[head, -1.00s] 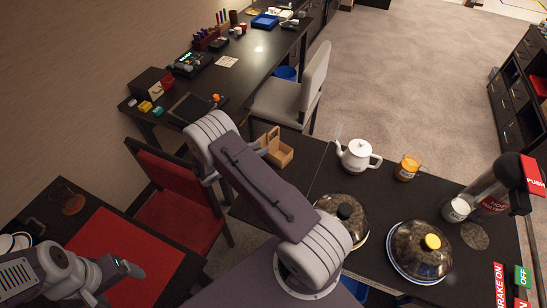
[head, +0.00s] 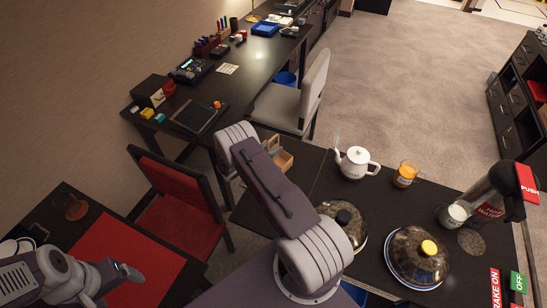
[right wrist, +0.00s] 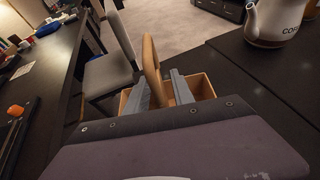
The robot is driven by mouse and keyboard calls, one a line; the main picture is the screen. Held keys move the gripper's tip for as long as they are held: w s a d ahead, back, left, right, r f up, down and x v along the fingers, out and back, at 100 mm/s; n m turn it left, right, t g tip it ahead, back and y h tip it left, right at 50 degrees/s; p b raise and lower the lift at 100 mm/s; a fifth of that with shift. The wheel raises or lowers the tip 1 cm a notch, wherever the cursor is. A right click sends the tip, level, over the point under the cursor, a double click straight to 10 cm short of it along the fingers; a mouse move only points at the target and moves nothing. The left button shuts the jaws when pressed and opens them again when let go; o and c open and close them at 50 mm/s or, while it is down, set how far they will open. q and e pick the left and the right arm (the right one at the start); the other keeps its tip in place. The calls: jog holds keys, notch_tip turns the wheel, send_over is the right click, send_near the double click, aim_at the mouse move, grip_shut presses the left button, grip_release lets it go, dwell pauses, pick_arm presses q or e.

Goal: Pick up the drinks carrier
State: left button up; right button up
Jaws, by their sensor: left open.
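The drinks carrier is a light wooden box with an upright loop handle. In the head view the carrier (head: 284,160) stands on the dark table, partly hidden behind my right arm. In the right wrist view the carrier (right wrist: 204,87) is straight ahead, its handle (right wrist: 150,60) rising between the fingers of my right gripper (right wrist: 159,84). Those fingers are apart, one on each side of the handle, with a gap visible on the right side. My left gripper (head: 127,272) is open and empty at the lower left, over the red mat, far from the carrier.
A white teapot (head: 355,162) stands right of the carrier, with an orange drink (head: 406,174) beyond it. A grey chair (head: 290,105) and a red chair (head: 172,192) stand by the tables.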

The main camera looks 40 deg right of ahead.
jog(key=shift+a, duration=0.1)
grip_shut()
dwell(1.2)
